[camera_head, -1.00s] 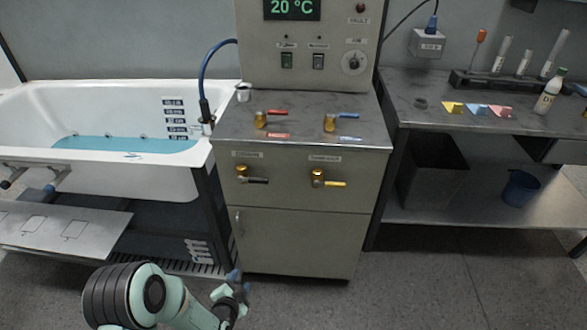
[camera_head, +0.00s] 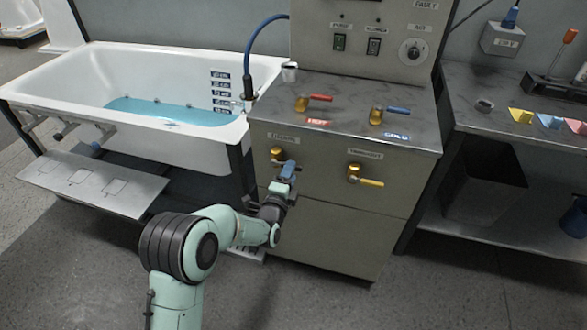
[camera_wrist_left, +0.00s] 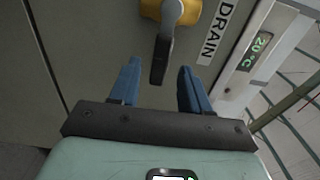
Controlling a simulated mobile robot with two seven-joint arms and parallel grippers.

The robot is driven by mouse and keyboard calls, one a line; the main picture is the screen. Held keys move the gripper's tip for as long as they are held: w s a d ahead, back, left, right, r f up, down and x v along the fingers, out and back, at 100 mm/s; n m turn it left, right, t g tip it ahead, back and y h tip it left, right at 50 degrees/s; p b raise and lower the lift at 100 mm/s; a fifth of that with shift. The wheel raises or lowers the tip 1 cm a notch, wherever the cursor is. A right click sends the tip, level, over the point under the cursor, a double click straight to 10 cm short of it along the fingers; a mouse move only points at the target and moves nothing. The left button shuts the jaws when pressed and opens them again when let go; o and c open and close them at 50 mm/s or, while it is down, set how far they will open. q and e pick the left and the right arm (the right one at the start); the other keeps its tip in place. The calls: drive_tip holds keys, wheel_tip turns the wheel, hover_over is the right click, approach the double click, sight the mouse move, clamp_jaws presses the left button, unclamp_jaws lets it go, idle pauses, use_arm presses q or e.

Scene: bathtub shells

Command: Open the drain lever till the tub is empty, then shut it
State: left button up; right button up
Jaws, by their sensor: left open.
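The drain valve, with a brass body (camera_head: 276,154) and a dark lever, is on the front of the grey cabinet under a label. In the left wrist view the dark drain lever (camera_wrist_left: 161,58) hangs from its brass body (camera_wrist_left: 172,10), beside the word DRAIN. My left gripper (camera_head: 288,168) is at the lever. Its blue fingers (camera_wrist_left: 158,80) are open, with the lever's end between and just ahead of them, apart from both. The white tub (camera_head: 75,68) holds blue water (camera_head: 165,110) in its bottom. My right gripper is not in view.
A second brass valve with a yellow lever (camera_head: 370,183) is to the right on the cabinet front. Red (camera_head: 320,98) and blue (camera_head: 397,109) levers are on the cabinet top (camera_head: 350,95). A grey step (camera_head: 95,188) stands before the tub. A side table (camera_head: 480,120) is at the right.

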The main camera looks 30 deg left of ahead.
use_arm(q)
drive_tip(key=shift+x, duration=1.8)
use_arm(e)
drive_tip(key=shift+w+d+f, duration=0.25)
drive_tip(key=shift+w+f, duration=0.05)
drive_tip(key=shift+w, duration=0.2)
use_arm(q)
clamp_jaws()
